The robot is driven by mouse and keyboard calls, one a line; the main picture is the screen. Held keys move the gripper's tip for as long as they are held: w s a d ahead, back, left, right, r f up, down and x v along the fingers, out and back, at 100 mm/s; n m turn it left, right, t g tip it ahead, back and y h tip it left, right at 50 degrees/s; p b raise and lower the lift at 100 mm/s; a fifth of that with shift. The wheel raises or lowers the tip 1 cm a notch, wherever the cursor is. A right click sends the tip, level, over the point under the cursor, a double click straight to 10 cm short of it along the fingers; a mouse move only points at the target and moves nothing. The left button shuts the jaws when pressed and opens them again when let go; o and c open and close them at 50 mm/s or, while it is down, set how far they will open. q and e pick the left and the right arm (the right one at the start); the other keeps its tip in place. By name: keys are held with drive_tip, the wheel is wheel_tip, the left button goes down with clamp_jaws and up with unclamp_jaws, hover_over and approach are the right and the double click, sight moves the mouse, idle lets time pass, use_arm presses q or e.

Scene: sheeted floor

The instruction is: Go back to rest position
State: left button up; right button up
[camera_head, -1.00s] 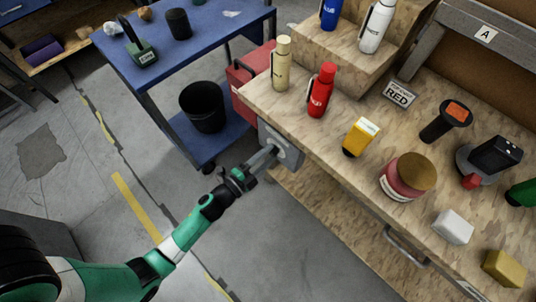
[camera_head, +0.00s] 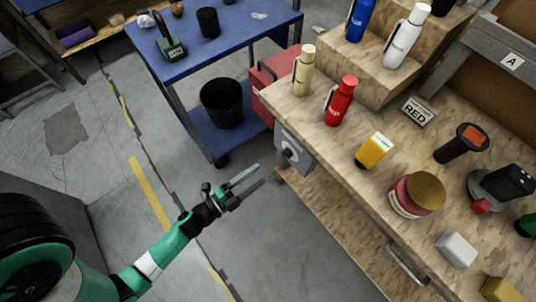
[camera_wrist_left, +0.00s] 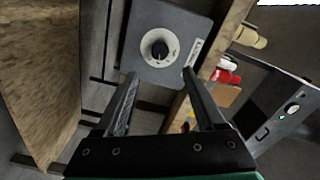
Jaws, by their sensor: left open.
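My left gripper (camera_head: 247,181) is open and empty over the floor, left of the workbench. Its two grey fingers point up and right. A grey box with a round dial (camera_head: 289,151) is fixed at the bench's left end, apart from the fingertips. In the left wrist view, this dial box (camera_wrist_left: 167,45) is beyond the two spread fingers (camera_wrist_left: 158,88), with nothing between them. My right gripper is not in view.
The wooden workbench (camera_head: 317,150) holds a red bottle (camera_head: 341,101), a cream bottle (camera_head: 303,72), a yellow-and-white box (camera_head: 374,150) and a red jar (camera_head: 416,194). A blue cart (camera_head: 225,45) with a black bin (camera_head: 222,103) stands behind. Open floor lies around the left arm.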

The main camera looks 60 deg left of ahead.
use_arm(q)
drive_tip(key=shift+s, duration=0.5)
